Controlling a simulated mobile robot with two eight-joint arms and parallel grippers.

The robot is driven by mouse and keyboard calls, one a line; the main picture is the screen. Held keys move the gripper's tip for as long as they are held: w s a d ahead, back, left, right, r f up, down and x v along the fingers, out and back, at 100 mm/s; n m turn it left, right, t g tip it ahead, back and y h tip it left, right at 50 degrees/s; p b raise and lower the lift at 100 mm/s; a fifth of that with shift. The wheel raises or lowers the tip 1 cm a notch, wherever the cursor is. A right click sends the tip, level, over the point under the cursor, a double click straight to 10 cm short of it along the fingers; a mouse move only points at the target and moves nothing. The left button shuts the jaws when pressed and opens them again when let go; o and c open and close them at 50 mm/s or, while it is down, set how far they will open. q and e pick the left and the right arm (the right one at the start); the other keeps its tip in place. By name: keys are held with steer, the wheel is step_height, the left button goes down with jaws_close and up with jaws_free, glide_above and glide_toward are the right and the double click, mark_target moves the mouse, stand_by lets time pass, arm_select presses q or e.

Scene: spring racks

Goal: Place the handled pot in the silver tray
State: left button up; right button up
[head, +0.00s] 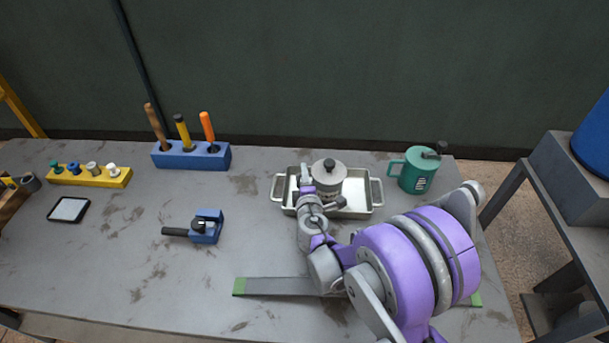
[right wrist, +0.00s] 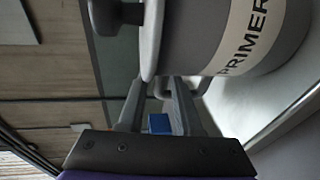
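The handled pot (head: 330,175) is a grey can with a pale lid and a dark knob. It stands upright in the silver tray (head: 358,208), within its walls. My right gripper (head: 312,200) is at the pot's near side. Its fingers (right wrist: 158,100) are apart, with a gap showing between them and the handle by their tips. The tips are partly hidden. My left gripper is not in view.
A green handled can (head: 417,172) stands just right of the tray. A blue tool block (head: 190,158), a yellow rack (head: 90,176), a black-framed pad (head: 69,209) and a blue clamp-like tool (head: 205,227) lie to the left. The table's front left is clear.

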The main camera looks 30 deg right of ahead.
steer(key=shift+o, duration=0.6)
steer(key=shift+r, duration=0.2)
steer(key=v, duration=1.2)
